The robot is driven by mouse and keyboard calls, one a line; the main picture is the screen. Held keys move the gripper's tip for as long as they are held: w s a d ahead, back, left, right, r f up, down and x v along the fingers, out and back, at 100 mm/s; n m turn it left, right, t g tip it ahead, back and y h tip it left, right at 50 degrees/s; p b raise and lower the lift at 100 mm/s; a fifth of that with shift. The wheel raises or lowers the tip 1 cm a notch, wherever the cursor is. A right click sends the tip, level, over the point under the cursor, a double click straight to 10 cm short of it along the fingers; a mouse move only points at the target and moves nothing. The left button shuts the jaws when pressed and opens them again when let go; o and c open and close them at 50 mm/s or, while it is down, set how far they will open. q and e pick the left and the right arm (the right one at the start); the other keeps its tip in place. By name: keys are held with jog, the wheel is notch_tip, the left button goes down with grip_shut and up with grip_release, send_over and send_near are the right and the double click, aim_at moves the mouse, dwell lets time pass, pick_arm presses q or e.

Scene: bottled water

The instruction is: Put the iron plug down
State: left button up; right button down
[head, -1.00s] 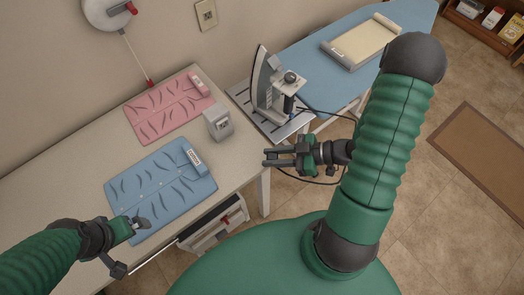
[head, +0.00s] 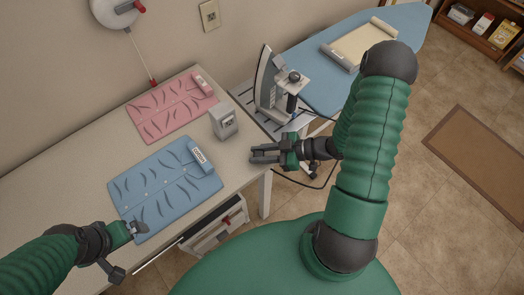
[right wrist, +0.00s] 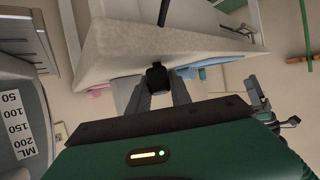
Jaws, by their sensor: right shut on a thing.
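My right gripper (head: 262,154) is at the right edge of the white table, just below and right of a small grey box. In the right wrist view its fingers (right wrist: 160,92) are shut on a small black thing, which looks like the iron plug (right wrist: 157,78). The plug is hard to make out in the head view. The iron (head: 266,82) stands upright on a metal rest at the ironing board's near end; its black cord (head: 312,183) loops down behind my right gripper. My left gripper (head: 137,228) is over the blue folded cloth's lower left corner; its jaws are too small to read.
The white table (head: 60,185) holds a pink cloth (head: 170,112), a blue cloth (head: 165,188) and the grey box (head: 224,124). Bare tabletop lies around them. The blue ironing board (head: 320,58) stands behind the gripper. A wall outlet (head: 209,15) is above the table.

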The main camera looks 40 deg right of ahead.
jog(key=shift+a+f, duration=0.2)
jog(key=shift+f, duration=0.05)
jog(key=c, duration=1.5)
grip_release()
jog(key=shift+d, duration=0.25)
jog(key=shift+c, duration=0.2)
jog(key=o, duration=0.4)
jog(key=shift+d+f, duration=0.2)
jog(key=shift+d, duration=0.55)
jog(key=shift+a+r, duration=0.15)
jog(key=shift+a, duration=0.15)
jog(key=shift+s+a+r+p, duration=0.15)
jog(key=shift+r+p, duration=0.15)
jog(key=shift+r, duration=0.5)
jog(key=shift+v, duration=0.9)
pick_arm(q)
jog(key=shift+r, duration=0.25)
pick_arm(e)
jog(key=shift+v, duration=4.9)
